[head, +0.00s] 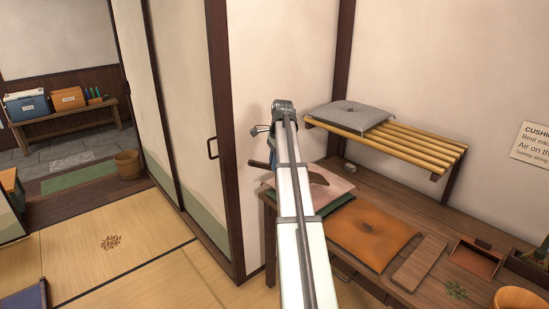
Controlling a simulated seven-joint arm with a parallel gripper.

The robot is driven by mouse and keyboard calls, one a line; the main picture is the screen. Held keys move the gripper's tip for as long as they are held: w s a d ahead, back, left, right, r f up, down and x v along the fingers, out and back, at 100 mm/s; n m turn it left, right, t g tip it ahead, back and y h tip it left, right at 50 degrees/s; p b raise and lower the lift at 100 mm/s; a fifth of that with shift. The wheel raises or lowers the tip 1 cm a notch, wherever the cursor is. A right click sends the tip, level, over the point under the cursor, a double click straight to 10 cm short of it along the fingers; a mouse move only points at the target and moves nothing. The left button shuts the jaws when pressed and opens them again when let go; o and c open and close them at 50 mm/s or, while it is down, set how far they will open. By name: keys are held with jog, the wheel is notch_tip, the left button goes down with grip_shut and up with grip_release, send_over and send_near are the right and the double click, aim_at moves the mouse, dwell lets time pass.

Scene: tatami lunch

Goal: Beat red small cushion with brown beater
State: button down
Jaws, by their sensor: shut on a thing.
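My gripper (272,158) is mostly hidden behind my own arm, above the back left of the wooden bench (398,186). It is shut on the brown beater (318,178); a dark handle end sticks out left of the arm and a brown part shows to the right. The beater is over or on a pale pink cushion (337,189); I cannot tell whether they touch. An orange cushion (372,234) lies flat in front, with a green edge between them. No cushion looks plainly red; which one is the red small cushion is unclear.
A grey cushion (350,115) lies on a slatted wall rack (410,150) above the bench. A flat wooden board (419,262), a brown dustpan (474,262) and a round wooden container (520,299) are at the bench's right. A sliding door (180,110) stands close left of my gripper.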

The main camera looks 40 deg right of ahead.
notch_tip(320, 180, down, 5)
notch_tip(320, 180, up, 8)
dwell(0.4)
jog(key=d, duration=0.1)
jog(key=s+d, duration=0.2)
jog(key=shift+d+f, duration=0.1)
jog(key=shift+f, duration=0.15)
jog(key=w+d+m, duration=0.1)
jog(key=w+d, duration=0.2)
jog(key=d, duration=1.1)
jog(key=shift+w+d+r, duration=0.15)
jog(key=shift+w+d, duration=0.1)
jog(key=shift+d, duration=0.1)
